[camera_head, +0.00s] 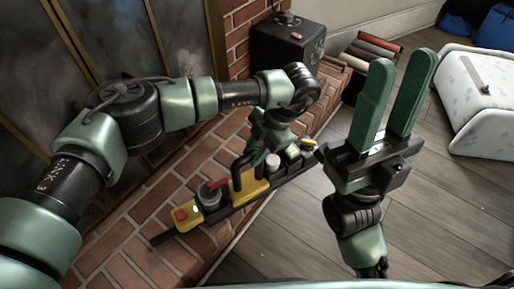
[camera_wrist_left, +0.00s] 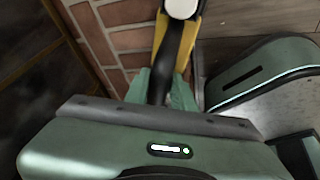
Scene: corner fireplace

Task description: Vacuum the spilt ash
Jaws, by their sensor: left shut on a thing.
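A yellow and black handheld vacuum (camera_head: 256,188) lies lengthwise at the edge of the brick hearth. I cannot tell whether it touches the bricks. It has a red button near its lower left end and a black handle. My left gripper (camera_head: 262,143) is shut on the black handle, which also shows between the green fingers in the left wrist view (camera_wrist_left: 163,88). My right gripper (camera_head: 391,103) is open and empty, its two green fingers pointing up, right of the vacuum. I cannot make out any spilt ash; my left arm covers part of the hearth.
Glass fireplace doors (camera_head: 110,35) stand behind my left arm. A black box (camera_head: 288,42) stands at the hearth's far end, beside a rack of rolls or logs (camera_head: 368,55). A white patterned case (camera_head: 483,90) and blue bags (camera_head: 494,27) are at right. Wooden floor (camera_head: 445,215) is clear.

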